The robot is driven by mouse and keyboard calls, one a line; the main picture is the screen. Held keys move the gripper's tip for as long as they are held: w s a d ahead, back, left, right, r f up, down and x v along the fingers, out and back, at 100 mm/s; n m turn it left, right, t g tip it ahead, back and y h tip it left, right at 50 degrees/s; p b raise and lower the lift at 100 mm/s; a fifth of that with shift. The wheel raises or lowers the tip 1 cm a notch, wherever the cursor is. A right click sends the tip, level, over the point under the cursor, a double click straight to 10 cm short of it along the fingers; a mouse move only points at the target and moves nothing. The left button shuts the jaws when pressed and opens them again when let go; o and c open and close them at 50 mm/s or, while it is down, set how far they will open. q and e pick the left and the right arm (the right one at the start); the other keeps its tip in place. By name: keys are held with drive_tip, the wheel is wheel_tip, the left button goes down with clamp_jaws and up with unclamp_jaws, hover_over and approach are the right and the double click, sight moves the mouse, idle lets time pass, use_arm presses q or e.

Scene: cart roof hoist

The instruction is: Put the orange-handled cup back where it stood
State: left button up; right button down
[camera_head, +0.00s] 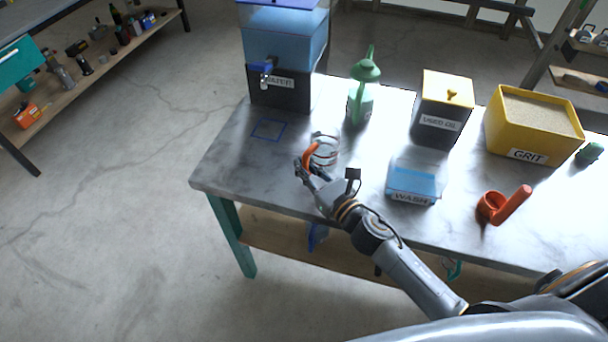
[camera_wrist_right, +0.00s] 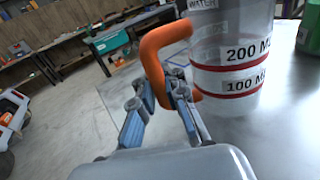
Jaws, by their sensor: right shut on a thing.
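The orange-handled cup (camera_head: 326,150) is clear, with red bands, and stands upright near the left end of the workbench. It also shows in the right wrist view (camera_wrist_right: 232,52), where its labels read 200 and 100. It looks empty. My right gripper (camera_head: 304,168) is shut on the orange handle, at the cup's left side. The fingers show around the handle's lower part in the right wrist view (camera_wrist_right: 158,105). I cannot tell whether the cup's base touches the bench. A blue square outline (camera_head: 269,130) on the bench lies left of the cup, bare. My left gripper is not in view.
On the workbench (camera_head: 225,163), a water dispenser (camera_head: 283,60) stands behind the outline. The bench's left end is clear.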

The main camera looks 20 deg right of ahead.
wheel_tip(320, 180, down, 3)
drive_tip(key=shift+r, duration=0.2)
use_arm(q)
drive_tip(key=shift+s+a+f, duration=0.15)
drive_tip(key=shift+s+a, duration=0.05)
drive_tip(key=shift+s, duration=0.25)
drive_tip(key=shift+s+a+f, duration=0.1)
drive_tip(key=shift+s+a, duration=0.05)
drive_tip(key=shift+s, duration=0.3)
use_arm(e)
drive_tip(key=shift+f, duration=0.2)
drive_tip(key=shift+f+b, duration=0.2)
drive_tip(key=shift+b, duration=0.15)
drive_tip(key=c, duration=1.4)
unclamp_jaws()
drive_tip(key=shift+r, duration=0.1)
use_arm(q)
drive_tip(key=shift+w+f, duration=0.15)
